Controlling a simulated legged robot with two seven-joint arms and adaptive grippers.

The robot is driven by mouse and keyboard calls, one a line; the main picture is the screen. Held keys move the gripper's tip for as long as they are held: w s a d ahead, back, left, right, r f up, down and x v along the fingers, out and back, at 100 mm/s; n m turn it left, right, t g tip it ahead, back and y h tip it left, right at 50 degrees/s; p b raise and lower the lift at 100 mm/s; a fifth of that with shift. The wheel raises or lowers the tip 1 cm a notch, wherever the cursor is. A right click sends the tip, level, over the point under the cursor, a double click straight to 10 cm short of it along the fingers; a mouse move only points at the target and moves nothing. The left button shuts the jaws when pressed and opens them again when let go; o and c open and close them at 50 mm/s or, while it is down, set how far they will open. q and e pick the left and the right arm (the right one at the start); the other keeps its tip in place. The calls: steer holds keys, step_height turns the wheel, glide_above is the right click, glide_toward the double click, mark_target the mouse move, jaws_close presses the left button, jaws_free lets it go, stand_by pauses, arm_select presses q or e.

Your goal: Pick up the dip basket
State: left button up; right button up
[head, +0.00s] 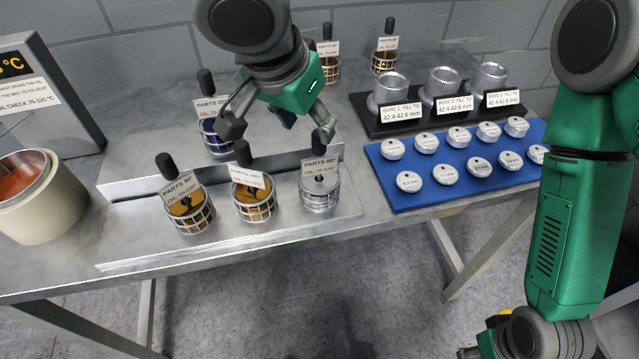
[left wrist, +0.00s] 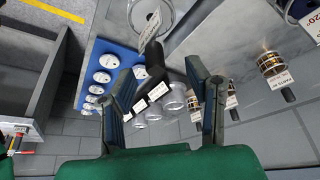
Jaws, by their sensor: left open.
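In the head view, three labelled wire dip baskets with upright black handles stand on the front step of a metal rack: a left one with amber contents (head: 190,214), a middle one with amber contents (head: 254,203) and a silver-grey right one (head: 320,190). A blue-filled basket (head: 215,138) stands on the step behind. My left gripper (head: 278,130) is open above the middle and right baskets. In the left wrist view, a black handle (left wrist: 154,62) shows between the open fingers (left wrist: 163,108); contact cannot be told. Only an edge of my right gripper (head: 482,350) shows, fingers unclear.
Two more baskets (head: 328,68) (head: 384,58) stand at the back. A blue mat (head: 405,203) with several white discs and a black tray (head: 390,128) with three metal cylinders lie right. A cream pot (head: 42,208) and a display panel (head: 60,90) are left.

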mark_target(317, 135)
arm_select(q)
steer(key=shift+w+d+f, duration=0.1)
steer(key=shift+d+f, duration=0.15)
steer(key=shift+f, duration=0.3)
steer(key=x, duration=0.4)
steer(key=shift+w+d+f, duration=0.15)
steer(key=shift+w+d, duration=0.05)
steer(key=shift+d, duration=0.15)
steer(key=shift+s, duration=0.1)
steer(key=shift+c, duration=0.3)
jaws_close()
steer(key=shift+r, duration=0.2)
